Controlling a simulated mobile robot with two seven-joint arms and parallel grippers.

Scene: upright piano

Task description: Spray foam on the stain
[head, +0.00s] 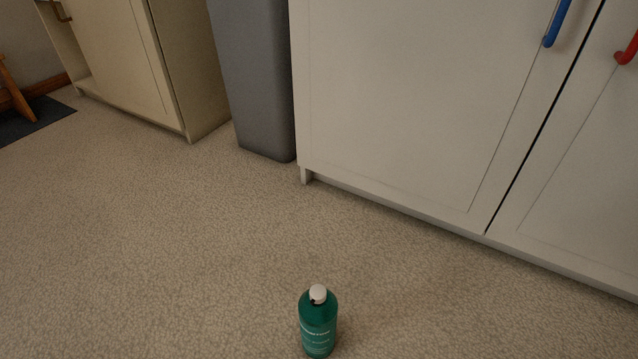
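A green bottle (318,326) with a white cap and pale lettering stands upright on the beige carpet (180,250), at the bottom middle of the head view. Its base is close to the lower picture edge. I cannot make out a clear stain on the carpet; its mottled pattern and dim light make faint marks hard to tell. Neither of my grippers shows in the head view.
A white cabinet (400,100) with a blue handle (556,22) and a red handle (627,50) stands at the right. A grey bin (255,80) and a cream cabinet (110,60) stand left of it. A dark mat (35,120) lies far left. The carpet around the bottle is clear.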

